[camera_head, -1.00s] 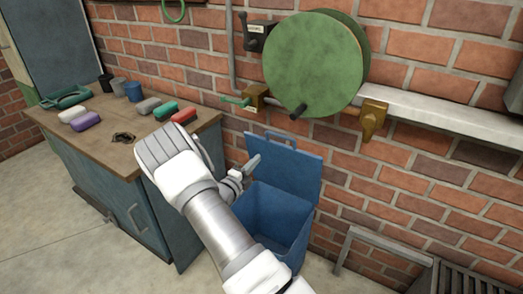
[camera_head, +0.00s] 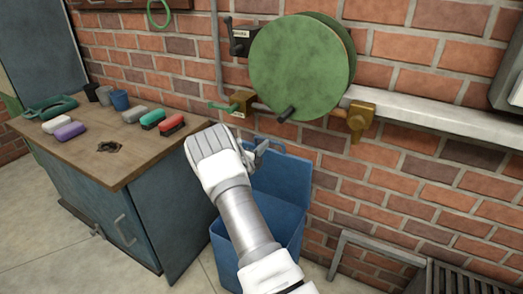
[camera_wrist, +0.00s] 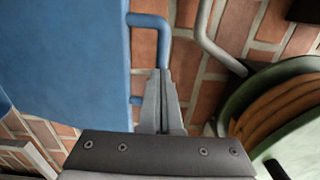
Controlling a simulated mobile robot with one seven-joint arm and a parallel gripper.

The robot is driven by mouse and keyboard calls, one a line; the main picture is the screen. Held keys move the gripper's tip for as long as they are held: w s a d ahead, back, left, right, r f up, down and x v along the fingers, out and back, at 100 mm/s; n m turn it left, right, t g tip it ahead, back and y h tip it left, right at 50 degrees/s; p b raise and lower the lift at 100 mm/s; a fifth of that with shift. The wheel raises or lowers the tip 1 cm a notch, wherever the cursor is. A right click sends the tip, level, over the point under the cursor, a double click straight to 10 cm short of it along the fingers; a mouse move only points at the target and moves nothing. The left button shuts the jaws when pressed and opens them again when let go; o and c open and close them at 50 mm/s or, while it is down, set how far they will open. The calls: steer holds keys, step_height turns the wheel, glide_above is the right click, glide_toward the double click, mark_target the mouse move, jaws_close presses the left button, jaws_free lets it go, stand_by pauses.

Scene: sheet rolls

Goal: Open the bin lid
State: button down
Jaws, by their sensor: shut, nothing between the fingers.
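The blue bin (camera_head: 255,232) stands on the floor against the brick wall, right of the workbench. Its lid (camera_head: 288,180) is raised and stands up at the back, near the wall; my arm hides part of the bin and lid. My gripper (camera_head: 264,148) is at the lid's upper edge. In the wrist view the lid (camera_wrist: 65,60) fills the left side, with its blue loop handle (camera_wrist: 150,20) at its edge. My gripper (camera_wrist: 163,75) is shut and empty, with its fingertips overlapping the handle's outer bar; I cannot tell whether they touch.
A green hose reel (camera_head: 300,65) hangs on the wall above the bin, close to my gripper. A wooden-topped workbench (camera_head: 60,150) with several brushes and cups stands left. A metal bench frame (camera_head: 385,245) is at the lower right.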

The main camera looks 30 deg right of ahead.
steer(key=w+d+r+y, duration=0.1)
steer(key=w+d, duration=0.3)
steer(key=d, duration=0.3)
steer(key=shift+r, duration=0.35)
steer(key=shift+w, duration=0.1)
